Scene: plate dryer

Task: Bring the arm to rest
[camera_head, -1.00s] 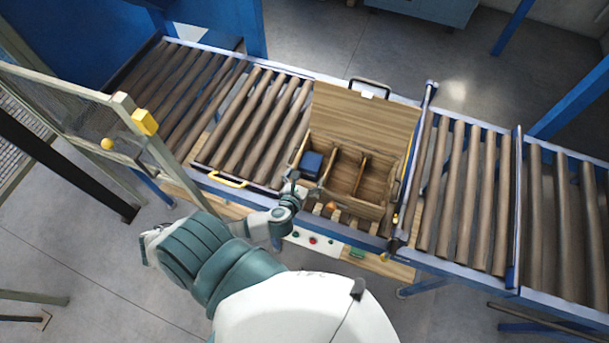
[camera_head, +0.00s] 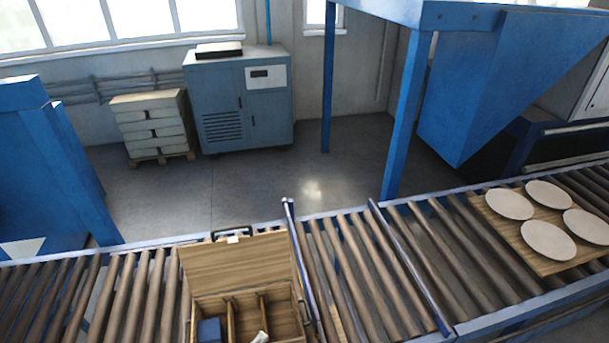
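A wooden box (camera_head: 243,298) with its lid (camera_head: 237,263) raised open stands on the roller conveyor at the bottom of the head view. Its front is cut off by the picture edge. A blue block (camera_head: 209,330) sits in its left compartment. A small pale piece (camera_head: 260,337) shows at the bottom edge over the box; I cannot tell what it is. Neither of my grippers can be made out in this view.
Conveyor rollers (camera_head: 340,265) run across the bottom, with blue cross bars right of the box. Several pale plates (camera_head: 548,241) lie on a wooden board at the right. A blue-grey cabinet (camera_head: 238,100) and stacked boxes (camera_head: 152,125) stand behind, beyond open floor.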

